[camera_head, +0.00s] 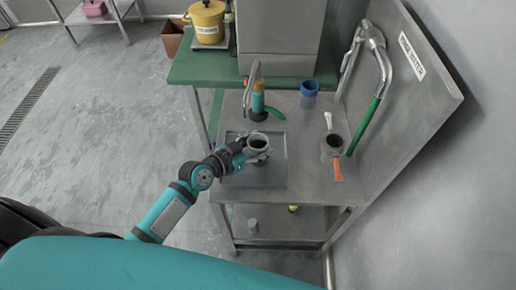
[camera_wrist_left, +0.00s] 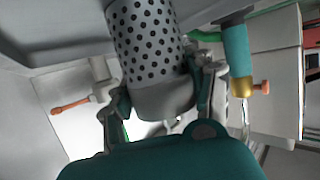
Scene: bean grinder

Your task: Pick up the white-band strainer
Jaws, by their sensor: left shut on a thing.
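The white-band strainer (camera_wrist_left: 145,45) is a perforated metal cylinder with a pale, plain band (camera_wrist_left: 165,101) at one end. In the head view its round dark opening (camera_head: 258,142) shows over the grey tray (camera_head: 262,180). My left gripper (camera_head: 246,154) reaches it from the left and is shut on it. In the left wrist view the fingers (camera_wrist_left: 160,95) lie on both sides of the pale band. I cannot tell whether the strainer touches the tray. My right gripper is not in view.
A teal and orange cylinder (camera_head: 258,98) with a green handle (camera_head: 275,113) stands just behind the strainer. A blue cup (camera_head: 309,90) stands at the back. A grey cup with an orange handle (camera_head: 338,172) is at the right, near a green-handled pipe (camera_head: 362,125) by the wall.

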